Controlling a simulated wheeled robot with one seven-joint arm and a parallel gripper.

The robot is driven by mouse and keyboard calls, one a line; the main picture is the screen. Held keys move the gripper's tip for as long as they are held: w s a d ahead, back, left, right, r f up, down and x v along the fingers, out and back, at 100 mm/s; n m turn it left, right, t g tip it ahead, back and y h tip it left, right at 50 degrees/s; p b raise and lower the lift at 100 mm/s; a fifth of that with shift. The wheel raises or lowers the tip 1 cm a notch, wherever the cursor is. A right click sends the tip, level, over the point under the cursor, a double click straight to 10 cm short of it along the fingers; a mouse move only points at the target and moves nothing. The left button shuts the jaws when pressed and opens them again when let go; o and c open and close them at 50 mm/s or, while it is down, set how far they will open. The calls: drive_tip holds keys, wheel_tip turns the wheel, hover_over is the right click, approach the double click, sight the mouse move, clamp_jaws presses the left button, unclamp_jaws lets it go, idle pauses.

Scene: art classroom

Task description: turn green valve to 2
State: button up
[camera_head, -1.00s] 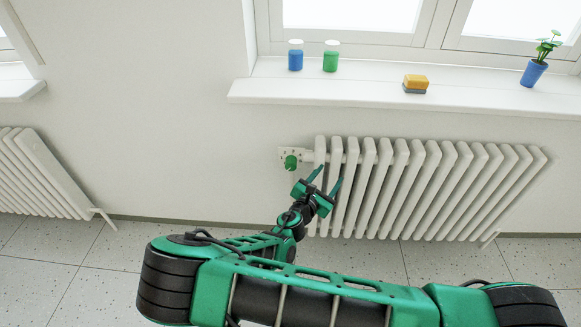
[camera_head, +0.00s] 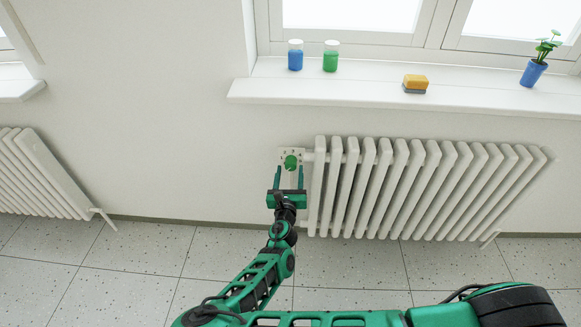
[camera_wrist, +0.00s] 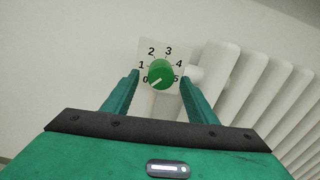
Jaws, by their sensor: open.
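The green valve (camera_head: 291,162) is a round knob on a white dial plate at the left end of the radiator. In the wrist view the valve (camera_wrist: 161,75) sits in front of a plate with numbers 0 to 5 (camera_wrist: 152,47). A pale line on the knob points lower left, close to the 0. My gripper (camera_head: 288,170) is open just below and in front of the valve. In the wrist view the fingertips of my gripper (camera_wrist: 160,78) stand left and right of the knob, with a gap on each side. Contact cannot be seen.
A white radiator (camera_head: 400,190) stands right beside the valve, close to my right finger. Above is a windowsill (camera_head: 350,92) with a blue jar (camera_head: 295,60), a green jar (camera_head: 331,62), a sponge (camera_head: 415,84) and a potted plant (camera_head: 533,73). The wall left of the valve is clear.

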sight(290, 168)
drive_tip(key=shift+w+d, duration=0.1)
drive_tip(key=shift+w, duration=1.75)
drive_tip(key=shift+c, duration=0.7)
drive_tip(key=c, duration=0.9)
drive_tip(key=shift+c, duration=0.2)
